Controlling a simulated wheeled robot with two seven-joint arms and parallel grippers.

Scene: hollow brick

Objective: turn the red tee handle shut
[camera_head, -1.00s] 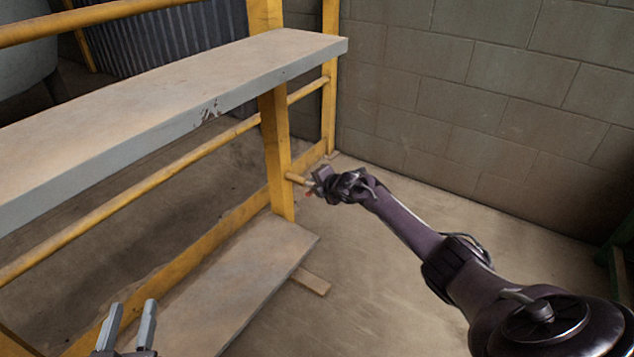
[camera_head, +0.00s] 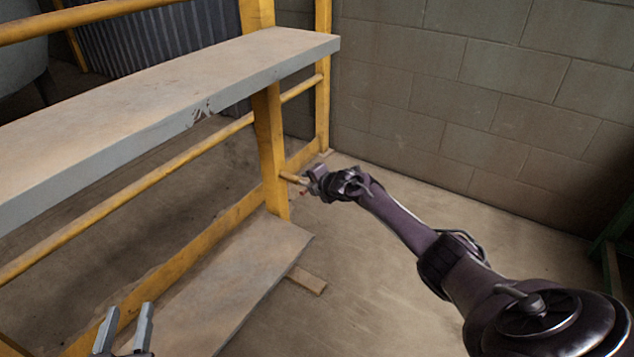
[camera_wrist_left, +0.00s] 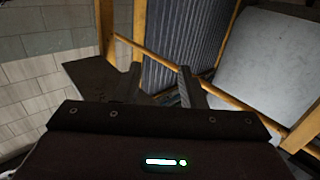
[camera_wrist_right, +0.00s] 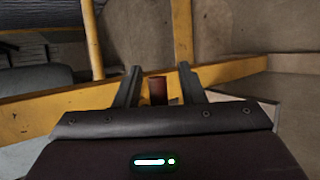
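The red tee handle (camera_wrist_right: 158,90) shows as a short red-brown bar between the fingertips of my right gripper (camera_wrist_right: 160,82) in the right wrist view. Gaps show on both sides of it, and the fingers look open. How deep the handle sits between them is hard to tell. In the head view only a speck of red (camera_head: 303,192) shows beside my right gripper (camera_head: 315,180), at the end of a short yellow stub (camera_head: 292,178) on the post. My left gripper (camera_head: 125,325) is open and empty at the lower left, away from the handle; its fingers also show apart in the left wrist view (camera_wrist_left: 160,85).
A yellow post (camera_head: 270,150) and rails carry a long grey plank (camera_head: 170,110). A lower board (camera_head: 230,275) lies near the floor between my grippers. A block wall (camera_head: 480,100) stands behind; the floor in front of it is clear.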

